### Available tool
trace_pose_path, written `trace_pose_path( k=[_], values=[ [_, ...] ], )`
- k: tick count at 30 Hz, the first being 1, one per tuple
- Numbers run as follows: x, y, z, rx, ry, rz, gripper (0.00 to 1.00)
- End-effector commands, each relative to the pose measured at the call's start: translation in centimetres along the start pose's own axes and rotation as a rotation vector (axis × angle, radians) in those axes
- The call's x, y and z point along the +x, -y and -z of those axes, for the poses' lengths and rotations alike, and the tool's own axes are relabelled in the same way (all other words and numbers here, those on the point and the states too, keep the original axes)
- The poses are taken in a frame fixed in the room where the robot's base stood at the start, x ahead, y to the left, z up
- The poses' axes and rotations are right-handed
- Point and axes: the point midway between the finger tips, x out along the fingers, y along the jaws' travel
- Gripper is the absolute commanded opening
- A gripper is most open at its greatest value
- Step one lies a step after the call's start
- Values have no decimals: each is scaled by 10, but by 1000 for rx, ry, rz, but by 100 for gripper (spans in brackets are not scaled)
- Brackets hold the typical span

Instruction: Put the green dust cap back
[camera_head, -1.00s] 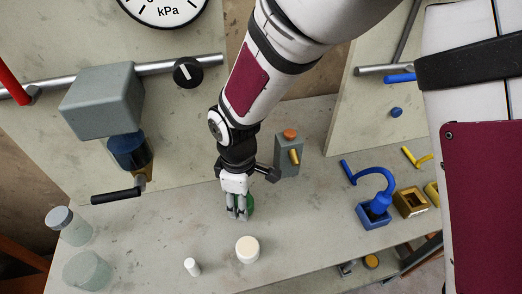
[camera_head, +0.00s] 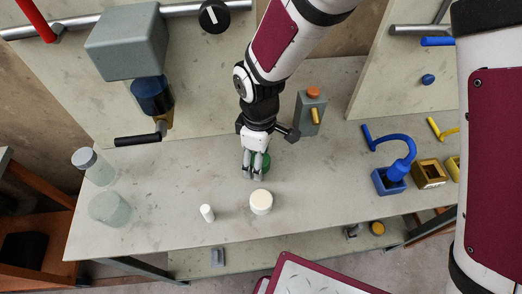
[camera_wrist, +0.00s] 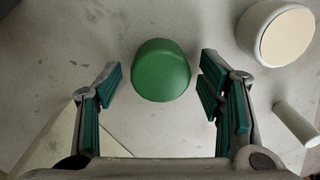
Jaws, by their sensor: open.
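The green dust cap (camera_wrist: 161,70) sits on the grey bench top. In the wrist view it lies between and a little beyond the fingertips of my gripper (camera_wrist: 160,85), with clear gaps on both sides. My gripper is open and holds nothing. In the head view, my gripper (camera_head: 255,175) is low over the bench, and the green cap (camera_head: 264,163) shows partly behind its fingers. The part that the cap belongs on cannot be made out for certain.
A cream round cap (camera_head: 261,202) and a small white cylinder (camera_head: 207,213) stand close in front. A grey box with an orange knob (camera_head: 312,108) is behind right. A blue fixture (camera_head: 391,178) stands right, glass jars (camera_head: 108,208) left. Bare bench lies between.

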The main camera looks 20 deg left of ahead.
Motion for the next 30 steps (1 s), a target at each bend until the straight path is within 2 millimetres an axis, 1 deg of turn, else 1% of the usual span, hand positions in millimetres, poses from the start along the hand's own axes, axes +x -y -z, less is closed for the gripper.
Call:
trace_pose_path(
  k=[5, 12, 15, 18, 21, 24, 30],
  values=[
    [-27, -1, 1, 0, -4, -4, 62],
    [-77, -1, 0, 1, -4, -4, 62],
    [-95, -1, 1, 0, -4, -4, 62],
    [-107, 0, 0, 1, -2, -3, 62],
    [-116, -1, 0, 1, -2, -2, 62],
    [-120, 0, 0, 1, -1, -1, 62],
    [-120, 0, 0, 1, 0, 0, 62]
  ],
)
